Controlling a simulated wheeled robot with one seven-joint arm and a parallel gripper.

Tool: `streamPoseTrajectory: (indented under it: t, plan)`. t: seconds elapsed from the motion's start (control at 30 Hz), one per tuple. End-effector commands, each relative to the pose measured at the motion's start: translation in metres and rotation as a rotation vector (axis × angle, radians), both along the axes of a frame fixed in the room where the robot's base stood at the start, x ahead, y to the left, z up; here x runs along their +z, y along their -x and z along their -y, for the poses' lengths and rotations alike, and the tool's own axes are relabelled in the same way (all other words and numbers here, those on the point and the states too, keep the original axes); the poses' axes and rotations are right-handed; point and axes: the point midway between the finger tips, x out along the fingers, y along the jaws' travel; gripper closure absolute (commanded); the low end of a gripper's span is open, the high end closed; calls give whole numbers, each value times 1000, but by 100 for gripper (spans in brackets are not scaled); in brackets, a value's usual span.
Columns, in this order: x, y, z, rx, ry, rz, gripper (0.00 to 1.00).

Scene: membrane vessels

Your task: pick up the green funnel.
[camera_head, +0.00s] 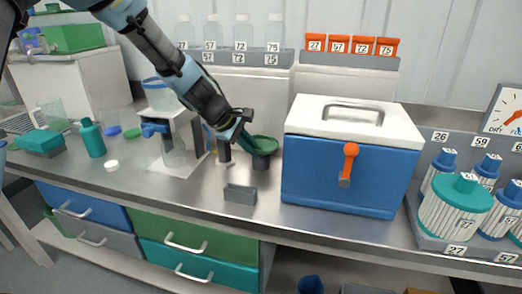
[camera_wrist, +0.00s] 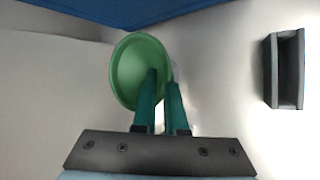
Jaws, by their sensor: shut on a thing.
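The green funnel (camera_head: 264,142) is at the end of my arm in the head view, left of the blue and white cooler box. A dark, short cylindrical shape (camera_head: 261,161) lies directly below it; I cannot tell whether the two touch. My gripper (camera_head: 246,141) reaches the funnel from the left. In the wrist view the funnel's round green mouth (camera_wrist: 138,72) shows at the fingertips. The two teal fingers of the gripper (camera_wrist: 161,82) are close together, shut on the funnel. The funnel's spout and the exact grip spot are hidden.
The cooler box (camera_head: 335,170) stands close on the right. A grey block-like holder (camera_head: 240,194) sits near the counter's front edge; it also shows in the wrist view (camera_wrist: 287,68). A white stand (camera_head: 178,132) is on the left. Ribbed vessels (camera_head: 455,207) fill the right end.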

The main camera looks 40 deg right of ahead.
Motion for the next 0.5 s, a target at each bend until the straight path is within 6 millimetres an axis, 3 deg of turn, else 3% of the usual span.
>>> streamPoseTrajectory:
  t: [0.27,0.5]
  plan:
    - [-2,1,-2,-1,-4,-4,100]
    - [32,0,0,-2,0,3,100]
